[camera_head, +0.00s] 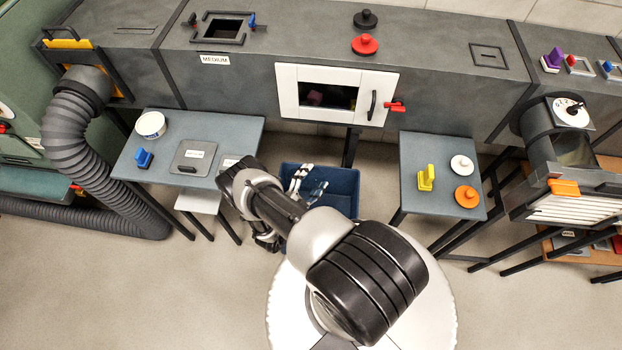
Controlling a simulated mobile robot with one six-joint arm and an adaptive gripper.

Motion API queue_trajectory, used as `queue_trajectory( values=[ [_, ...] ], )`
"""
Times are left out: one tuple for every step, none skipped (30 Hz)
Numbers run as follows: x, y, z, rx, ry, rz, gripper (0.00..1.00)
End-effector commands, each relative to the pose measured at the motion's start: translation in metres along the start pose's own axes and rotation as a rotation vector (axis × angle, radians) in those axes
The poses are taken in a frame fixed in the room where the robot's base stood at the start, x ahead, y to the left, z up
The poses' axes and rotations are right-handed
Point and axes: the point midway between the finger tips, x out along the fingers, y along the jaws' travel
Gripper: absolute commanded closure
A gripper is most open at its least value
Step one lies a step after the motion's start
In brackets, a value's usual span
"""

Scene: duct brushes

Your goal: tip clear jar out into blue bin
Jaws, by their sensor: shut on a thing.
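The blue bin (344,184) stands on the floor between the two small tables, partly hidden behind my arm. My gripper (301,180) is over the bin's left part, as seen in the picture. It is shut on the clear jar (317,192), which is small, see-through and hard to make out. The jar seems tilted, with one end toward the right over the bin. I cannot tell its contents or whether anything lies in the bin.
The left table (222,133) holds a white round tub (150,125), a blue brush (143,158) and grey plates. The right table (415,150) holds a yellow brush (427,178) and white and orange knobbed discs. A grey duct (440,50) with a white-framed window runs behind.

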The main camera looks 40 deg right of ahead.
Motion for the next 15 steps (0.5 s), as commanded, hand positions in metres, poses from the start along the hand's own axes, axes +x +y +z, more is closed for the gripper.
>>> queue_trajectory(
  values=[
    [0.0,-0.003,-0.005,-0.083,0.002,0.0,0.77],
    [0.0,-0.004,-0.007,-0.138,0.002,0.001,0.77],
    [0.0,-0.006,-0.011,-0.211,0.001,0.001,0.77],
    [0.0,-0.008,-0.013,-0.264,0.002,0.001,0.77],
    [0.0,-0.009,-0.016,-0.318,0.002,0.001,0.77],
    [0.0,-0.011,-0.019,-0.388,0.002,0.001,0.77],
    [0.0,-0.012,-0.022,-0.437,0.002,0.0,0.77],
    [0.0,-0.013,-0.024,-0.485,0.002,0.0,0.77],
    [0.0,-0.015,-0.027,-0.545,0.002,0.0,0.77],
    [0.0,-0.016,-0.029,-0.588,0.002,0.001,0.77],
    [0.0,-0.017,-0.031,-0.627,0.002,0.001,0.77],
    [0.0,-0.018,-0.033,-0.673,0.001,0.001,0.77],
    [0.0,-0.019,-0.035,-0.705,0.001,0.001,0.77],
    [0.0,-0.019,-0.036,-0.734,0.001,0.001,0.77],
    [0.0,-0.02,-0.037,-0.765,0.001,0.001,0.77]
  ],
)
